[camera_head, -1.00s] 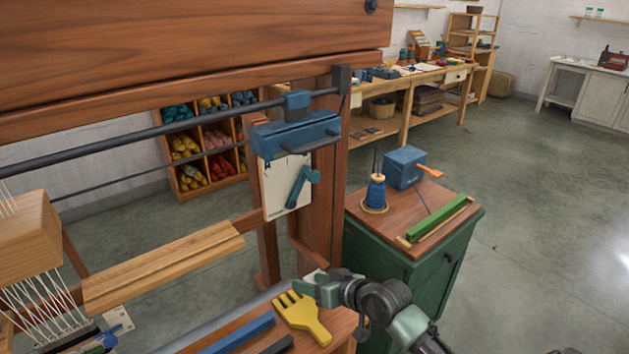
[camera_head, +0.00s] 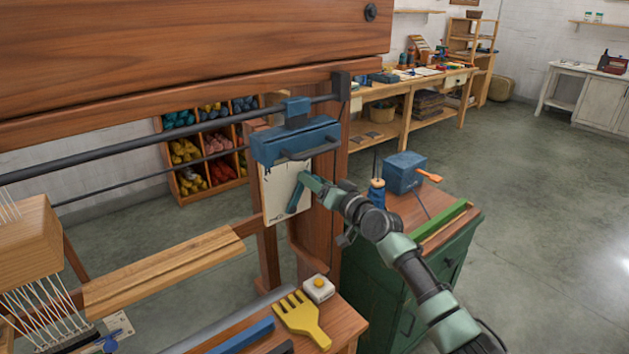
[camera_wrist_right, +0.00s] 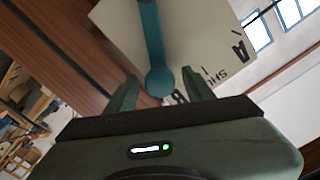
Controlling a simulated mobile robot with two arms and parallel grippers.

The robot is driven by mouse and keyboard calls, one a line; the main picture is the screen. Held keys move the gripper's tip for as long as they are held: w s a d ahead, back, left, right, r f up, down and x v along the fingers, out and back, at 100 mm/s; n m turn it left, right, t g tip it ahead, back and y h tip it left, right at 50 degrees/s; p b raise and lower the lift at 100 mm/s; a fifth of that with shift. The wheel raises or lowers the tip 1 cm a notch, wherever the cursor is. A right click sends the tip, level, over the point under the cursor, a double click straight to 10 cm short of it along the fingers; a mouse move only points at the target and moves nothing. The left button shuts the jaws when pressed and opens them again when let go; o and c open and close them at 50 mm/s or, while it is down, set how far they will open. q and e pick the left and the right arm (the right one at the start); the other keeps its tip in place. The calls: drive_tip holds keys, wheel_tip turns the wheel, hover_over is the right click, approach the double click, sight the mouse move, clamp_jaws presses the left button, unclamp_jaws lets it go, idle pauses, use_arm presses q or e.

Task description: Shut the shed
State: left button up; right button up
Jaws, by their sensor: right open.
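A teal lever (camera_head: 296,196) is mounted on a pale plate (camera_head: 274,190) on the loom's wooden post. In the right wrist view the lever (camera_wrist_right: 151,40) ends in a round knob, and the plate (camera_wrist_right: 205,45) carries dark lettering, including an "A" and a partly hidden word. My right gripper (camera_head: 308,181) is at the lever in the head view, covering part of it. In the right wrist view its two fingers (camera_wrist_right: 160,90) are open, with the knob between them; I cannot tell whether they touch it. My left gripper is not in view.
A blue block (camera_head: 295,140) on a dark rail sits just above the plate. A green cabinet (camera_head: 385,285) stands right, partly behind my arm.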

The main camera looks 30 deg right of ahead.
drive_tip(key=shift+w, duration=0.2)
clamp_jaws()
idle(1.4)
